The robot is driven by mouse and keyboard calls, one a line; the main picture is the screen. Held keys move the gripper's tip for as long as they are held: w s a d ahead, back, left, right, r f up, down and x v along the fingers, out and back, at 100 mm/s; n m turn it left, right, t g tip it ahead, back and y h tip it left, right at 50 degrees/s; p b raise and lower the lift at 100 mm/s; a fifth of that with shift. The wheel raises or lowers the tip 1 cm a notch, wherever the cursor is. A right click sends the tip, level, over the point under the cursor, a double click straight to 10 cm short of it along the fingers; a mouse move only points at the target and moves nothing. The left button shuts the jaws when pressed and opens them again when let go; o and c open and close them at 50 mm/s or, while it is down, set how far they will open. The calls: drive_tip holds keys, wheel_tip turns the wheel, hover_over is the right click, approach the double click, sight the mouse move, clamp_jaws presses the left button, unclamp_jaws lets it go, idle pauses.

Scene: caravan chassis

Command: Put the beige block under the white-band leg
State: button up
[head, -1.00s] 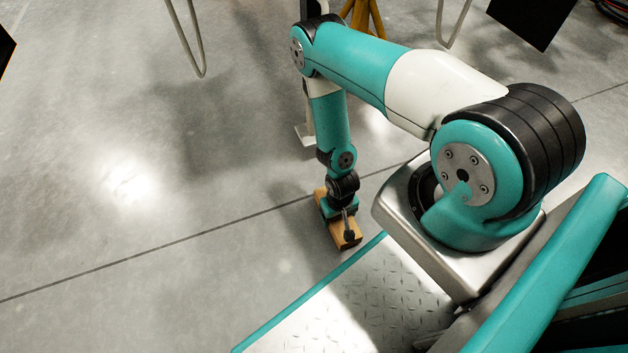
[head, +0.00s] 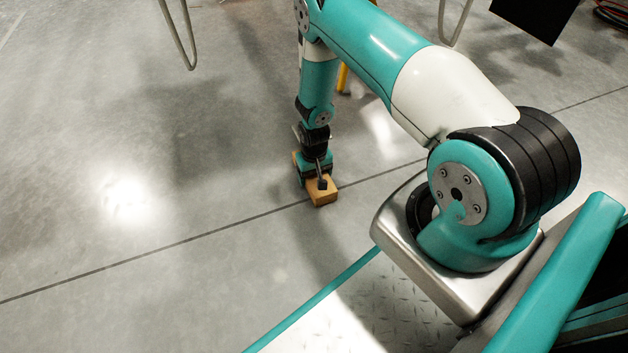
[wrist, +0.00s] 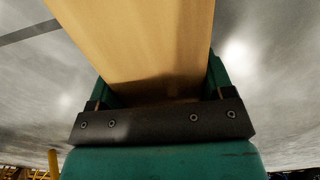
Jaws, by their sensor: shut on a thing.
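The beige block (head: 324,198) is a long, wood-coloured bar in the head view, low by the grey floor. I cannot tell whether it touches the floor. My gripper (head: 315,178) points down and is shut across the block, whose ends stick out on both sides. In the wrist view the block (wrist: 140,40) lies between the two jaws of my gripper (wrist: 160,88) and runs out at the top. I cannot make out the white-band leg; my arm covers the area behind the gripper.
A yellow stand (head: 343,78) shows partly behind my arm. Pale bent rods hang at the top left (head: 182,45) and top right (head: 452,28). A black panel (head: 535,18) is at the upper right. The floor to the left is clear.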

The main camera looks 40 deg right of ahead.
drive_tip(key=shift+f, duration=0.1)
drive_tip(key=shift+f, duration=0.2)
drive_tip(key=o, duration=1.2)
